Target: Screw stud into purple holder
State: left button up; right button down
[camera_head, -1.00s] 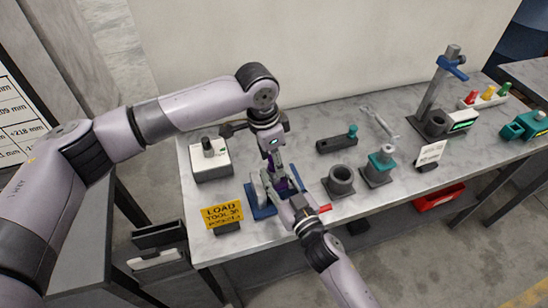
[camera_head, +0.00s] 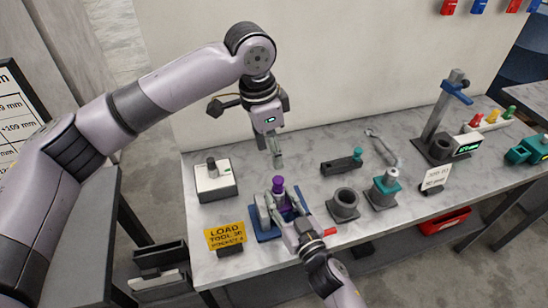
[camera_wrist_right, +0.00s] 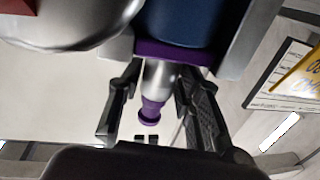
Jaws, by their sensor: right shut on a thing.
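The purple holder (camera_head: 294,212) stands upright in a blue fixture (camera_head: 263,225). In the right wrist view its purple flange (camera_wrist_right: 170,52) and silver taper (camera_wrist_right: 157,80) show. A purple stud (camera_head: 278,184) sits at the taper's end; it also shows in the right wrist view (camera_wrist_right: 150,112), in line with the taper. How deep its thread sits is hidden. My right gripper (camera_head: 285,208) is shut on the holder from the front. My left gripper (camera_head: 271,155) hangs just above the stud, empty, with its fingers apart and clear of it.
A white box with a knob (camera_head: 212,180) stands left, and a yellow sign (camera_head: 225,237) stands at the front. A dark ring (camera_head: 345,203) and a teal-topped holder (camera_head: 383,190) stand right. A wrench (camera_head: 384,150) lies behind. The wall rises close behind the table.

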jog(key=shift+a, duration=0.1)
jog(key=c, duration=1.1)
grip_release()
jog(key=shift+o, duration=0.2)
jog(key=v, duration=1.2)
jog(key=shift+s, duration=0.1)
